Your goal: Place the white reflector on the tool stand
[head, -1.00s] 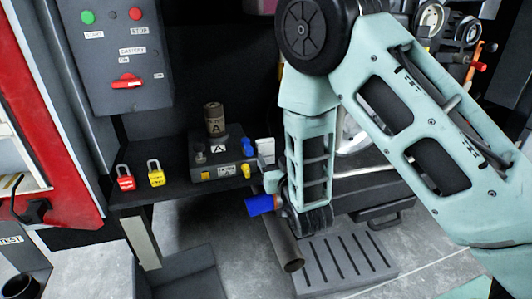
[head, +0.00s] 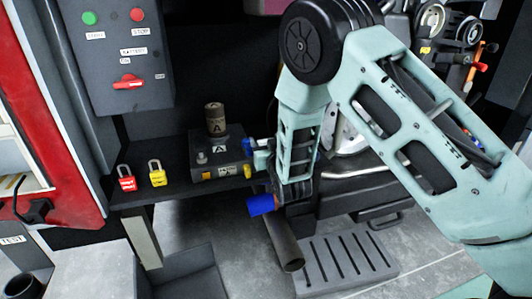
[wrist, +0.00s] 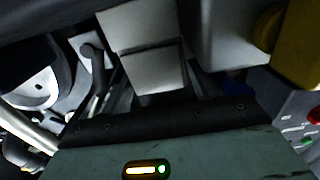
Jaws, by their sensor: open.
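My gripper (head: 262,151) is open at the right end of the dark shelf, beside the black box labelled A (head: 215,157). In the head view my arm covers most of its fingers. The white reflector cannot be made out with certainty in the head view; the spot around my gripper is partly hidden. In the wrist view, pale grey-white blocks fill the upper middle, but I cannot tell which are fingers and which is the reflector. The tool stand cannot be identified for certain; a rack with tools (head: 455,45) stands at the upper right.
A red padlock (head: 126,180) and a yellow padlock (head: 157,175) stand on the shelf's left part. A brown cylinder (head: 214,119) stands on the box. A blue-ended tube (head: 283,245) slants below my gripper. A slotted grey step (head: 345,263) lies on the floor.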

